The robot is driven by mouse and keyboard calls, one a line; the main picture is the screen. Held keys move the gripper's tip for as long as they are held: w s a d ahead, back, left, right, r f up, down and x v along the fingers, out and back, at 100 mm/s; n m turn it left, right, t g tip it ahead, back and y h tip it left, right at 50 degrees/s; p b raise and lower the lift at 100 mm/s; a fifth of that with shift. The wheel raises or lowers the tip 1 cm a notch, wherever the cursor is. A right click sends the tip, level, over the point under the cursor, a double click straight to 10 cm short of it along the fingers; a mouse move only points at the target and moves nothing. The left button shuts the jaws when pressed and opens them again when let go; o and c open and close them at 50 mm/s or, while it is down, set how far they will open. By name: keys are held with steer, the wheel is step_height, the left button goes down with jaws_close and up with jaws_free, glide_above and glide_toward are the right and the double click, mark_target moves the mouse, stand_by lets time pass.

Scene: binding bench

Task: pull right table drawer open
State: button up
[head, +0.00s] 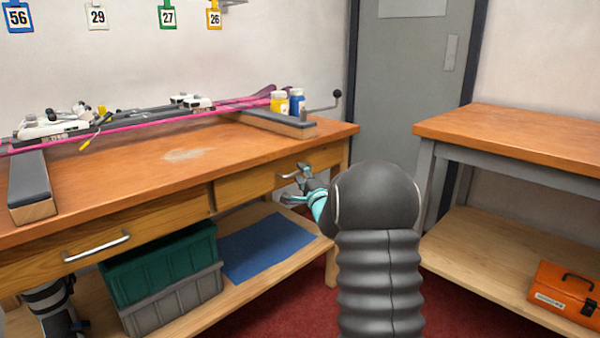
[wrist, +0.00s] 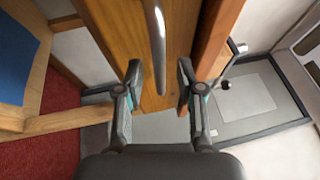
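The right table drawer (head: 245,184) is a wooden front under the workbench top, and it looks shut. Its metal bar handle (wrist: 157,45) runs down the upper middle of the wrist view, against the drawer front (wrist: 131,40). My gripper (wrist: 159,76) is open, with one finger on each side of the handle's lower end. Gaps show between the fingers and the bar, and I cannot tell whether either touches it. In the head view my gripper (head: 300,184) is at the drawer's right part, and it and my arm partly hide the handle there.
The left drawer with its handle (head: 97,246) is beside it. Green and grey crates (head: 160,262) and a blue mat (head: 266,247) are on the lower shelf. A second table (head: 520,135) stands right, with an orange toolbox (head: 566,292) below. Red floor shows between the tables.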

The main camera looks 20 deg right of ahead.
steer(key=shift+w+r, duration=0.15)
steer(key=shift+w, duration=0.65)
steer(key=shift+c, duration=0.2)
jaws_close()
steer(key=shift+s, duration=0.1)
